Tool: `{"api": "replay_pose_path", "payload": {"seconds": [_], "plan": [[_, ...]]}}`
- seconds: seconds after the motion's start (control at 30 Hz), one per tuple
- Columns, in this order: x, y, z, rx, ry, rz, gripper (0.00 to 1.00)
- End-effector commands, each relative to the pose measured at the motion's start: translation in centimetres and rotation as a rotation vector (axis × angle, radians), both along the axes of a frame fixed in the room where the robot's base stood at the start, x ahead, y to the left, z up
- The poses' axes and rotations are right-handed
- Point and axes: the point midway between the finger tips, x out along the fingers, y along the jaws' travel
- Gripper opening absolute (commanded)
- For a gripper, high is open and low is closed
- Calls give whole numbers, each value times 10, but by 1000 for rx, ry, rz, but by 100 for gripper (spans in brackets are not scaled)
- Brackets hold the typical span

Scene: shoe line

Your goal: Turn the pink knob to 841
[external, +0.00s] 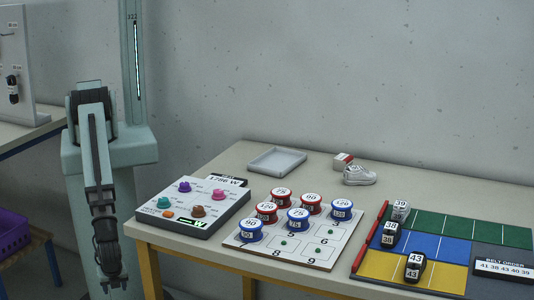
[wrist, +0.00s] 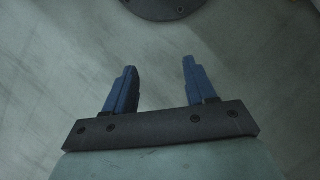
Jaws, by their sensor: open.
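The pink knob (external: 218,194) sits on the right part of a white-topped, grey-sided panel (external: 178,228) at the left end of the table. A purple knob (external: 184,186), a teal knob (external: 163,202), a brown knob (external: 198,211) and an orange knob (external: 168,213) share the panel. Printing by the knobs is too small to read. A sign (external: 228,181) behind the panel seems to read 1786 W. My gripper (external: 113,285) hangs low, left of the table and away from the panel. In the wrist view my gripper (wrist: 160,68) is open, with nothing between its blue fingers.
Right of the panel is a numbered board (external: 270,256) with several red and blue labelled cans. A grey tray (external: 277,161), a small box (external: 343,159) and a white shoe (external: 359,175) lie behind. A coloured mat (external: 440,246) with dark shoes fills the right side.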

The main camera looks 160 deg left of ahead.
Motion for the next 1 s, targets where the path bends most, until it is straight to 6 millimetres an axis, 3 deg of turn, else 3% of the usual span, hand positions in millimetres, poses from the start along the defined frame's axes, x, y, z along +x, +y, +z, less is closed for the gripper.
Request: {"api": "replay_pose_path", "payload": {"seconds": [0.1,0.5,0.7,1.0], "plan": [[39,-4,18,-1,-44,19,56],[149,-16,100,-13,-174,86,56],[196,-15,150,-17,-232,128,56],[249,2,229,-13,-302,197,56]]}}
